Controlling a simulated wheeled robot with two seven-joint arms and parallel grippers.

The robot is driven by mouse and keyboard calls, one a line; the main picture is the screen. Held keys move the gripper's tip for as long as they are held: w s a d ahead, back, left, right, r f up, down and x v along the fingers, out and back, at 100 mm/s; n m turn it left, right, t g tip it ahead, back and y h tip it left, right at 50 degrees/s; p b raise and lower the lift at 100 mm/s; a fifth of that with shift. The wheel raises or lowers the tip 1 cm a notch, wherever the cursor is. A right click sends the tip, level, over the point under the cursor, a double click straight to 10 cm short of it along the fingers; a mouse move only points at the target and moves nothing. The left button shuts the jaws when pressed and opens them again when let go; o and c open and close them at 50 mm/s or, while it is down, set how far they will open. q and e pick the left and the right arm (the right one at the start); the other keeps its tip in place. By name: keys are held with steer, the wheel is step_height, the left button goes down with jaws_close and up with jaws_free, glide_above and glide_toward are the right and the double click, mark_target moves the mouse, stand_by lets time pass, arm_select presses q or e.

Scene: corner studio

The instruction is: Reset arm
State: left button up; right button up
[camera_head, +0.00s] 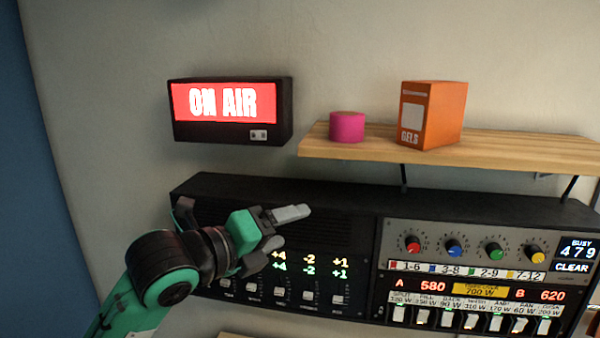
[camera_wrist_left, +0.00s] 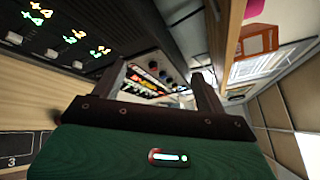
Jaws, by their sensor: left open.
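My left arm comes in from the lower left in the head view. Its green and grey left gripper (camera_head: 292,232) is in front of the black console (camera_head: 205,188), near the glowing number readouts (camera_head: 310,262). In the left wrist view the two dark fingers of the left gripper (camera_wrist_left: 160,82) stand apart with nothing between them. The console's readouts (camera_wrist_left: 70,38) and sliders also show there, at the upper left. My right gripper is not in view.
A wooden shelf (camera_head: 480,150) holds a pink cylinder (camera_head: 347,127) and an orange box (camera_head: 432,114). A lit ON AIR sign (camera_head: 230,103) hangs on the wall. A panel with coloured knobs (camera_head: 413,245) and several white switches (camera_head: 470,322) is at the right.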

arm_select(q)
steer(key=s+a+f+n+g+y, duration=0.1)
steer(key=s+a+f+n+y, duration=0.15)
steer(key=f+n, duration=0.55)
steer(key=s+a+f+n+y, duration=0.2)
steer(key=a+f+n, duration=0.25)
steer(key=f, duration=0.65)
steer(key=s+a+f+n+g+y, duration=0.1)
steer(key=s+a+f+n+y, duration=0.15)
steer(key=f+n, duration=0.55)
steer(key=s+a+f+n+g+y, duration=0.25)
steer(key=s+a+f+n, duration=0.3)
steer(key=s+f, duration=0.45)
steer(key=s+a+f+n+g+y, duration=0.25)
steer(key=s+a+f+n, duration=0.3)
steer(key=s+f, duration=0.4)
step_height(320, 180, down, 34)
steer(key=s+f+g+b, duration=0.1)
steer(key=s+g+b, duration=0.1)
steer(key=s+b, duration=0.15)
steer(key=s+a+f+g+b, duration=0.1)
steer(key=s+a+f+b, duration=0.2)
steer(key=s+f, duration=1.4)
step_height(320, 180, down, 3)
steer(key=shift+s+f, duration=0.15)
steer(key=shift+s, duration=0.15)
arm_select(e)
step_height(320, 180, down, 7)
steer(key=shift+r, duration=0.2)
